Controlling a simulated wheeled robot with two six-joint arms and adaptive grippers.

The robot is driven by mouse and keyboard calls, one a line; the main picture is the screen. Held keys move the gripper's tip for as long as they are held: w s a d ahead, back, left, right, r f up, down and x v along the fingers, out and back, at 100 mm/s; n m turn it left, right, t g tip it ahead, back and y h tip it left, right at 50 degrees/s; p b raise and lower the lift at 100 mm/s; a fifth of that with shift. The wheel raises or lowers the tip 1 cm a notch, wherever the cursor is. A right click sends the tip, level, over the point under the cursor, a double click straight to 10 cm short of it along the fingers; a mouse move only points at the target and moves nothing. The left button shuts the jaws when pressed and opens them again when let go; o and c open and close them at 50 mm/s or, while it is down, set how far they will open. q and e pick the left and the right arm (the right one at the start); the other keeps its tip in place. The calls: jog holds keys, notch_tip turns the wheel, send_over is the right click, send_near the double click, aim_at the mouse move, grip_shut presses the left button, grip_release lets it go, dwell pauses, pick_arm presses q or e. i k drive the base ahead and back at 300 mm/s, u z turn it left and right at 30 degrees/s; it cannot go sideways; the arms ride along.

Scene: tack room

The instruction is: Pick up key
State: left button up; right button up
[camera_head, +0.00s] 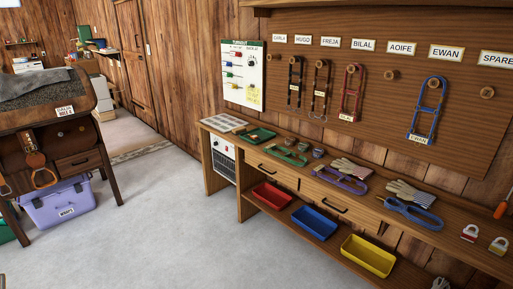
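I cannot make out a key for certain in the head view. A white board (242,72) on the back wall holds small coloured items in rows, too small to identify. A green tray (259,135) lies on the wooden bench (285,165); its contents are too small to tell. Neither of my grippers is in view.
Halters and gloves (410,193) lie along the bench. Red (272,196), blue (314,221) and yellow (368,256) bins sit on its lower shelf. A saddle rack (60,125) with a purple box (58,204) stands left. Grey floor (165,225) between is clear.

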aim_at(254, 137)
jog(key=z, duration=0.65)
jog(key=i, duration=1.65)
jog(key=u, duration=0.45)
